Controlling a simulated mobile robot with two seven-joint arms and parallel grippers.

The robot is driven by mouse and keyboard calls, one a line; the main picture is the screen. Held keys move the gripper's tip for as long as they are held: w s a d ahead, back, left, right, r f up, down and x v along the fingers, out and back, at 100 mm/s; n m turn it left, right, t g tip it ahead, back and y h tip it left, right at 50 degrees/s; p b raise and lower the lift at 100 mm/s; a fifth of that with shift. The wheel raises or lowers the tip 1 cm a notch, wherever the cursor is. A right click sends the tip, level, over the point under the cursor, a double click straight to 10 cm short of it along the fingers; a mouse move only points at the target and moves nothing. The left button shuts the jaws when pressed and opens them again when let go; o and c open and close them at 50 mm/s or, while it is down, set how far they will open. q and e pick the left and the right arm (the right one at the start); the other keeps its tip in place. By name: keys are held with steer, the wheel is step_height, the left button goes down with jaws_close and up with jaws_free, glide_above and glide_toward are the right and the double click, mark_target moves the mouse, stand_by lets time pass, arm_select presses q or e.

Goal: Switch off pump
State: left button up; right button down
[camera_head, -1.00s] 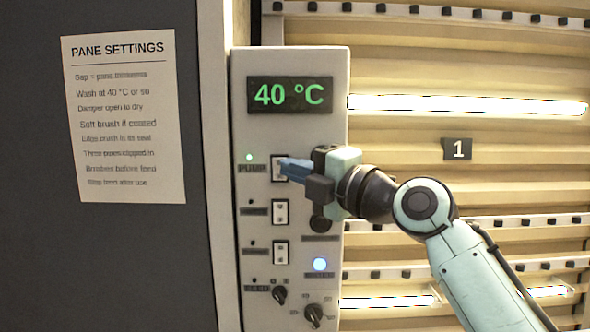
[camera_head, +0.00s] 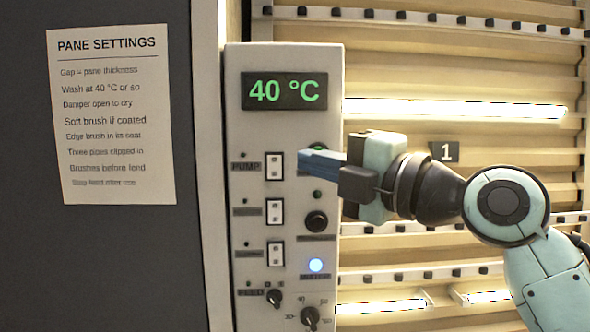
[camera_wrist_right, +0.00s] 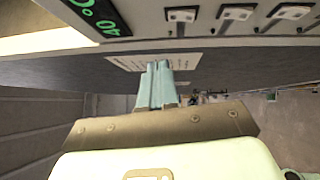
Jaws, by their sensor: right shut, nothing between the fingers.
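The pump switch (camera_head: 275,166) is a white rocker beside the PUMP label (camera_head: 246,167) on the grey control panel (camera_head: 235,120). The small lamp (camera_head: 243,155) above that label is dark. My right gripper (camera_head: 303,160) is shut and empty, its blue fingertips just right of the pump switch, in front of the panel and apart from the switch. In the right wrist view its closed fingers (camera_wrist_right: 157,85) show with white switches (camera_wrist_right: 182,15) above them. My left gripper is not in view.
Two more rockers (camera_head: 276,211) (camera_head: 276,254), a black button (camera_head: 316,222), a lit blue-white button (camera_head: 316,265) and two knobs (camera_head: 274,298) (camera_head: 310,317) sit on the panel. The display (camera_head: 285,91) reads 40 °C. A settings sheet (camera_head: 111,120) hangs at left.

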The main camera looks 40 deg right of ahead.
steer(key=v, duration=0.3)
steer(key=d+v, duration=0.1)
steer(key=v, duration=0.1)
steer(key=shift+r, duration=0.35)
steer(key=shift+w, duration=0.15)
